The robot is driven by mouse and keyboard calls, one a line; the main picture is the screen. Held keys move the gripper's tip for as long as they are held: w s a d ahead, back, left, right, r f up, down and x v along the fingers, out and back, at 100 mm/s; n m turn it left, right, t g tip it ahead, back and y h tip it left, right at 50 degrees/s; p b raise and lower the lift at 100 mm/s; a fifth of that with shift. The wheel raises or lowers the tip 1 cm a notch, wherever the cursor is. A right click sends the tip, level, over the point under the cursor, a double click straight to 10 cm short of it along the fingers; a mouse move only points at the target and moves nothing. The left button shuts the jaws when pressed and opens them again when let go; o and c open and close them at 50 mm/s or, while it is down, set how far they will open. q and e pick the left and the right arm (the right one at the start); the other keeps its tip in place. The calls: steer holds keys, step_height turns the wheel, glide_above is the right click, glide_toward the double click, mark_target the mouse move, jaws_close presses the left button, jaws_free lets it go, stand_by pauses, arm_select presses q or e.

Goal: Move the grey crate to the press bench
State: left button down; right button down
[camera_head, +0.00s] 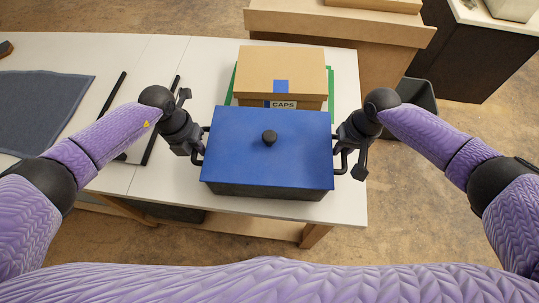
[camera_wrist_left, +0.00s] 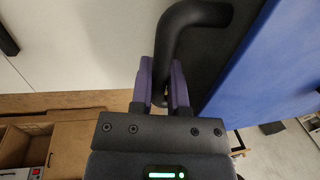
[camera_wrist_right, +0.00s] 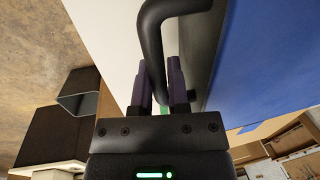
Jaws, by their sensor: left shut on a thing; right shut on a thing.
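A dark grey crate (camera_head: 262,192) with a blue lid (camera_head: 300,140) and a black knob is in the middle of the head view, over the front right of the white table. It has a black handle on each side. My left gripper (camera_head: 197,152) is shut on the left handle, which also shows in the left wrist view (camera_wrist_left: 192,17). My right gripper (camera_head: 343,152) is shut on the right handle, which also shows in the right wrist view (camera_wrist_right: 150,38). The crate looks level. I cannot tell whether its base touches the table. No press shows clearly.
A cardboard box (camera_head: 282,68) marked CAPS stands behind the crate on a green piece (camera_head: 332,82). Black bars (camera_head: 113,92) and a blue-grey mat (camera_head: 40,108) lie on the white table (camera_head: 340,205) to the left. A grey bin (camera_head: 419,95) and a large carton (camera_head: 365,58) stand beyond.

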stand_by(0.4)
